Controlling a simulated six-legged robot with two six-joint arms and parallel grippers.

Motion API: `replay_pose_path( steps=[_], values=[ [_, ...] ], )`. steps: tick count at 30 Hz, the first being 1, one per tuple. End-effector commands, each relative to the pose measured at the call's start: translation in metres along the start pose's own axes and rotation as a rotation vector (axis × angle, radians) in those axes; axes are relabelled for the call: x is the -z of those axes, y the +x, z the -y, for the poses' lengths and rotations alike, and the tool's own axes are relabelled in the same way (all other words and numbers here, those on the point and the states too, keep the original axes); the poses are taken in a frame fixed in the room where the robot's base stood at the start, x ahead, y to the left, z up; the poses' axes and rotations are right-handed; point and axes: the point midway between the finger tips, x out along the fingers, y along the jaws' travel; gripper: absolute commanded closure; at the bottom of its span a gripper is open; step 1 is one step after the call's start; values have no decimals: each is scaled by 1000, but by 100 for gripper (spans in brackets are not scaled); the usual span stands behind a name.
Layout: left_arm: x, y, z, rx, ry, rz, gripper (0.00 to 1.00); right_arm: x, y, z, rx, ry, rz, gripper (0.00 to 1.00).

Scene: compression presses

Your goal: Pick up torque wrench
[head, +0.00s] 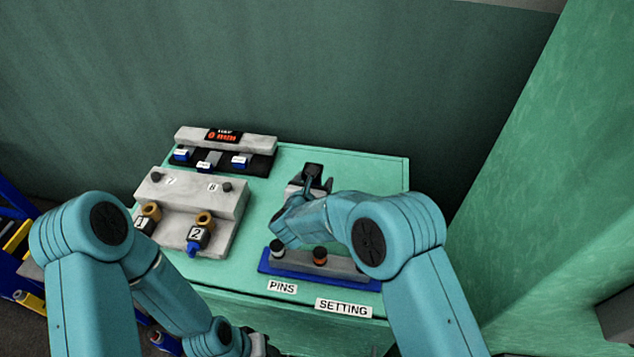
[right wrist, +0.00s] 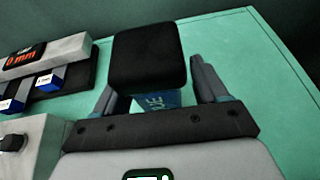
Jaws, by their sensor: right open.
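The torque wrench shows as a black block-like end (right wrist: 148,58) above a blue part with partly hidden white lettering in the right wrist view. In the head view its black top (head: 313,169) stands toward the back of the green bench. My right gripper (head: 312,186) is open, and its fingers stand on either side of the wrench in the right wrist view (right wrist: 158,88). I cannot tell whether they touch it. The wrench's lower part is hidden by my gripper. My left gripper (head: 262,344) is low at the bottom edge, mostly cut off.
A grey block with sockets marked 1 and 2 (head: 221,193) stands on the left of the green bench (head: 385,170). Behind it is a display rack (head: 226,138). A blue-based pin tray (head: 290,268) lies at the front under my right arm. A green wall (head: 545,190) rises at right.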

Motion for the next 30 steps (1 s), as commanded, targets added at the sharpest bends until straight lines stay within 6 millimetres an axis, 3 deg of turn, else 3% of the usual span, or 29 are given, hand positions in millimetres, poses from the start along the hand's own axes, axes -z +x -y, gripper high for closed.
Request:
replay_pose_path(
  steps=[12,18,19,30],
  values=[
    [0,-1,0,0,0,0,57,2,-4,-2,0,0,1,31],
    [0,-1,0,0,0,0,57,2,-4,-2,0,0,2,96],
    [0,-2,0,0,0,0,57,-2,-5,-3,0,2,9,100],
    [0,0,0,0,0,1,57,-9,-5,-2,-1,3,10,100]
  ],
)
